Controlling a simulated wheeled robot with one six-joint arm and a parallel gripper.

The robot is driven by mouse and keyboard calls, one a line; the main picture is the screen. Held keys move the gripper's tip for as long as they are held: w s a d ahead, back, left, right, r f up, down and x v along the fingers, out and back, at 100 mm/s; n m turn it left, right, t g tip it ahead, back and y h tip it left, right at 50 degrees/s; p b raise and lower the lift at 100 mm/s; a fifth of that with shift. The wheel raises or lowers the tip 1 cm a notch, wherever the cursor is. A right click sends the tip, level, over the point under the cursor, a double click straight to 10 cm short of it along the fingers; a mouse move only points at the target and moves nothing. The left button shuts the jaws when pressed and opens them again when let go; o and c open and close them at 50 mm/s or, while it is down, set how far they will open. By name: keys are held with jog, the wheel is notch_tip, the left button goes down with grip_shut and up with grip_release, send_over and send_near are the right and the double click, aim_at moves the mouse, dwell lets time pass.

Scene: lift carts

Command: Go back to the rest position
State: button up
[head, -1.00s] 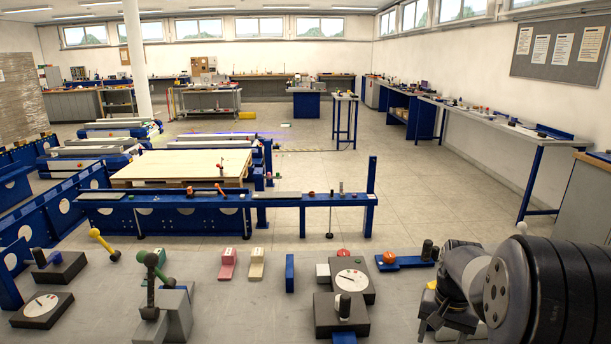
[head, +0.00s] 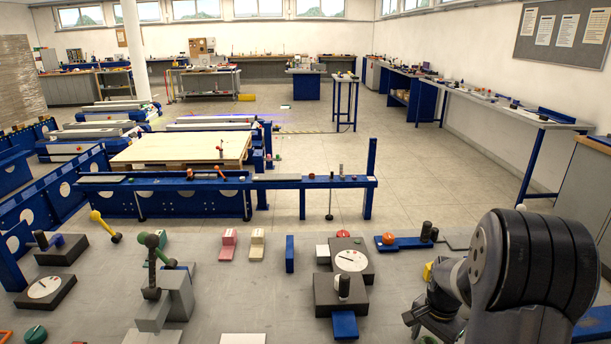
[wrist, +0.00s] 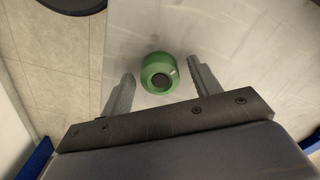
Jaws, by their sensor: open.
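My gripper (wrist: 160,72) is open in the wrist view, its two grey fingers apart. A green round part (wrist: 158,73) with a dark centre stands on the pale grey surface and appears between the fingers. No contact with either finger shows, and I cannot tell the height gap. In the head view my gripper (head: 425,318) is low at the right, partly hidden by my own dark arm links. It hangs over the near grey table (head: 250,290).
Bare table lies around the middle.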

jog(key=m, duration=0.7)
jog(key=shift+p, duration=0.3)
notch_tip(320, 180, up, 11)
jog(key=shift+s+f, duration=0.1)
dwell(0.3)
